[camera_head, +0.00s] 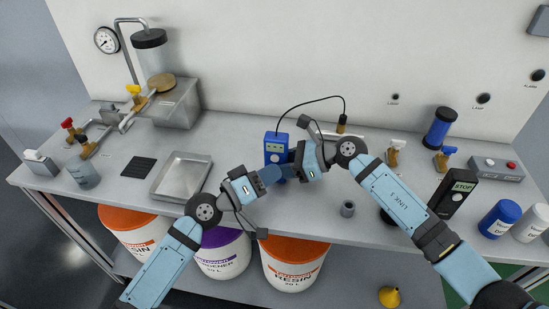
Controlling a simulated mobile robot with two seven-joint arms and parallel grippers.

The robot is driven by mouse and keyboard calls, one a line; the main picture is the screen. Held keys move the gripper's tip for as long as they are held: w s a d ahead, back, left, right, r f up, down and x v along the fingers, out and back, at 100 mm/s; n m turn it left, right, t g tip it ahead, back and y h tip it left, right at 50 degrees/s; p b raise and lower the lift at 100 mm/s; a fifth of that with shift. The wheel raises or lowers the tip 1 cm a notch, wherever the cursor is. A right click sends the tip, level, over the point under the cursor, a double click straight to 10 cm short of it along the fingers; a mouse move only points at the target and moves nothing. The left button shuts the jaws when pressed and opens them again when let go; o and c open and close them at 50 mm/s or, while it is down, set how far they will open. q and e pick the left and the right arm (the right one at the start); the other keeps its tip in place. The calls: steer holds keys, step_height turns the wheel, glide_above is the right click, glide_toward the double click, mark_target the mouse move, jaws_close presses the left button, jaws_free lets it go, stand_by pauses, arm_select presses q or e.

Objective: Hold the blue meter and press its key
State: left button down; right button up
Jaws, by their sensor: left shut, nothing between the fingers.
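The blue meter (276,142) stands upright near the middle of the bench, its small display and front face turned towards me. A black cable runs from it up and over to a brass-coloured probe (341,124). My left gripper (279,171) is shut and empty, its tips at the lower front of the meter. My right gripper (292,161) is at the meter's right side, close against it. Its fingers are mostly hidden, so I cannot tell whether they grip the meter. The meter's lower part and its key are hard to make out behind my grippers.
A metal tray (168,189) and a black mat (139,166) lie to the left. Resin buckets (294,268) sit under the bench's front edge.

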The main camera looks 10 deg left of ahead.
arm_select(q)
steer(key=shift+w, duration=0.1)
stand_by(0.4)
steer(key=shift+w, duration=0.35)
steer(key=shift+w, duration=0.35)
stand_by(0.6)
steer(key=shift+s, duration=0.8)
steer(key=shift+s, duration=2.5)
